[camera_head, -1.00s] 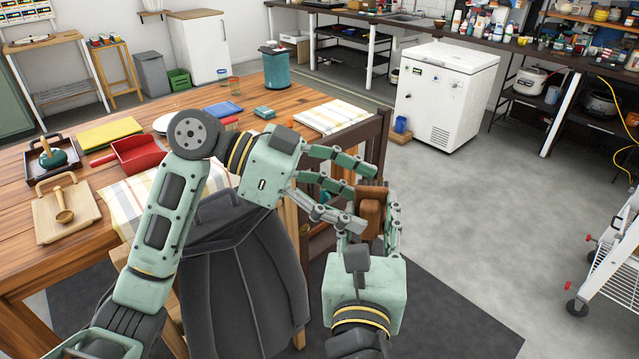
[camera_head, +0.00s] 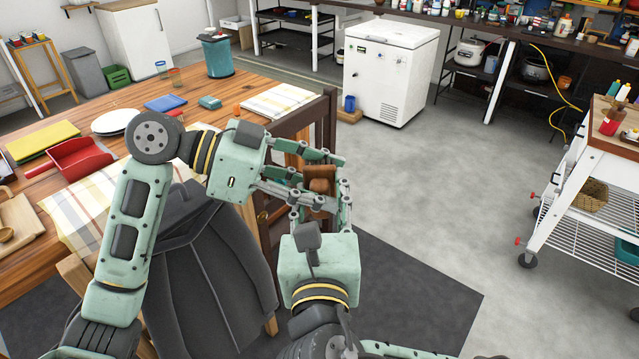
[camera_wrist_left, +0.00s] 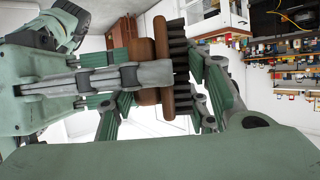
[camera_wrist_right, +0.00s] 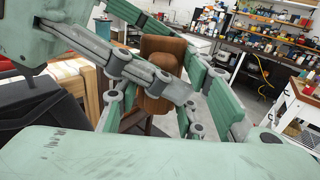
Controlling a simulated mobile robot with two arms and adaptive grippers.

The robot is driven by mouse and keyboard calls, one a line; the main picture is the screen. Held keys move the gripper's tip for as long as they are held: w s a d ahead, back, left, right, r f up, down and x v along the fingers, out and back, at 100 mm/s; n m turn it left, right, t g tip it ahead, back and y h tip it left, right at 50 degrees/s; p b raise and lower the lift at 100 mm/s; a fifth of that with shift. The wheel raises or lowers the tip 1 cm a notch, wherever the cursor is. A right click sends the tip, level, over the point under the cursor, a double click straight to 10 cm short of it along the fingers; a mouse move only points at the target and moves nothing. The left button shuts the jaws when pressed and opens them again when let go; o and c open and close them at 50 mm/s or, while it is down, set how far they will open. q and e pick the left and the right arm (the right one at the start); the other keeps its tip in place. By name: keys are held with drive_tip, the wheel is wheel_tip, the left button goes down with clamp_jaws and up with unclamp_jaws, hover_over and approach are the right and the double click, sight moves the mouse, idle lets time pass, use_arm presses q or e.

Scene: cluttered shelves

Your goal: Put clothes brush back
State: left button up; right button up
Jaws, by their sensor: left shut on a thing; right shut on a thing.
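The clothes brush (camera_head: 319,187) is brown wood and is held between my two grippers, in front of the table's near right corner. My left gripper (camera_head: 326,176) comes from the left and is shut on it. My right gripper (camera_head: 320,194) comes from below and is also shut on it. In the left wrist view the brush (camera_wrist_left: 162,50) shows its wooden back and dark bristles. In the right wrist view its brown back (camera_wrist_right: 162,55) shows between the fingers. Fingers of both grippers cover parts of the brush.
A dark grey garment (camera_head: 200,270) hangs below my left arm. The wooden table (camera_head: 75,118) at left holds a red dustpan (camera_head: 82,158), cloths and dishes. A white chest freezer (camera_head: 385,75) stands behind. A wheeled cart (camera_head: 570,190) is at right. Open floor (camera_head: 440,165) lies between.

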use_arm(q)
drive_tip(key=c, duration=0.4)
use_arm(e)
drive_tip(key=o, duration=1.3)
